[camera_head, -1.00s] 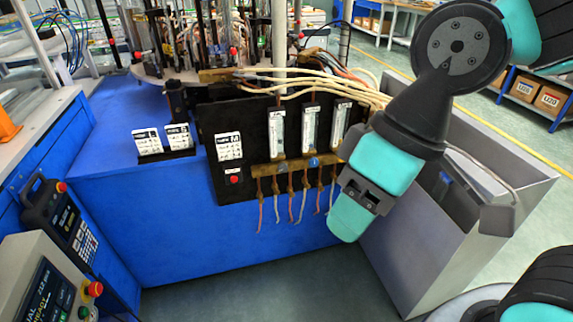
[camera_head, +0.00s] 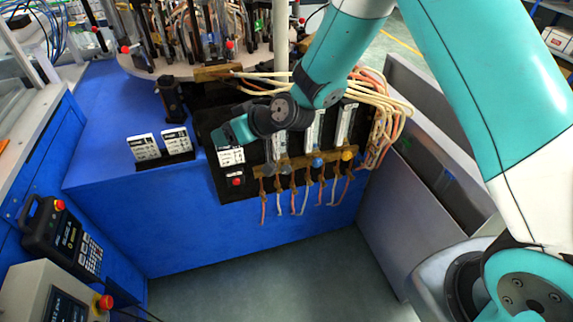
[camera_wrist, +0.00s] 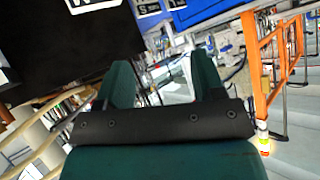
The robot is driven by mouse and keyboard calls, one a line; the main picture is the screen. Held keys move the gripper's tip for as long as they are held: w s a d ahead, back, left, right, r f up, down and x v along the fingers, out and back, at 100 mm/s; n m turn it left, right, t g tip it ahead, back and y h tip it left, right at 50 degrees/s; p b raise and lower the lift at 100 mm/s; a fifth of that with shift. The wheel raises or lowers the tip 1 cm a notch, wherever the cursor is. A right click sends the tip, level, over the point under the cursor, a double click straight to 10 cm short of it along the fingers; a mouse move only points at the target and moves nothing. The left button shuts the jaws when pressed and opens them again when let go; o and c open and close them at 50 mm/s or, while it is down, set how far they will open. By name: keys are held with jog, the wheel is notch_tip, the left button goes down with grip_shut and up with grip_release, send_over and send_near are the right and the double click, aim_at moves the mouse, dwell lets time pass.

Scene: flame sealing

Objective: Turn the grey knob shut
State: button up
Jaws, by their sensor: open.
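The grey knob (camera_head: 269,169) sits at the left end of the brass manifold (camera_head: 300,164), below the leftmost flow tube on the black panel (camera_head: 208,122). It is small in the head view, and its exact turn cannot be told. A blue knob (camera_head: 317,163) and a yellow knob (camera_head: 347,155) sit to its right. My gripper (camera_head: 224,138) is in front of the panel's upper left, up and left of the grey knob and apart from it. In the wrist view my gripper (camera_wrist: 163,78) has its two teal fingers spread with nothing between them. No knob shows there.
Cream and orange hoses (camera_head: 385,112) bunch at the panel's right. Several thin tubes hang below the manifold. A red button (camera_head: 237,182) is at the panel's lower left. White label cards (camera_head: 145,147) stand on the blue bench (camera_head: 110,180). The floor in front is clear.

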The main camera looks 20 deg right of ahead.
jog(key=w+d+f+m+t+p, duration=0.1)
jog(key=w+f+t+p, duration=0.2)
jog(key=f, duration=0.4)
jog(key=m+t+h+p, duration=0.3)
jog(key=t+h+p, duration=0.2)
jog(key=t+h, duration=0.2)
send_near(287, 171)
jog(key=s+a+r, duration=0.1)
jog(key=s+a, duration=0.3)
jog(key=s+d+h, duration=0.1)
jog(key=s+d, duration=0.2)
jog(key=s, duration=0.1)
jog(key=w+b, duration=0.4)
jog(key=b, duration=0.1)
jog(key=w+f+b, duration=0.1)
jog(key=w+b, duration=0.4)
jog(key=b, duration=0.1)
jog(key=w+b, duration=0.5)
jog(key=shift+w+d+f, duration=0.1)
jog(key=shift+w+f, duration=0.15)
jog(key=shift+f, duration=0.1)
jog(key=shift+w+b, duration=0.35)
jog(key=shift+b, duration=0.2)
jog(key=shift+w+r+b, duration=0.25)
jog(key=shift+w+b, duration=0.35)
jog(key=shift+w, duration=0.2)
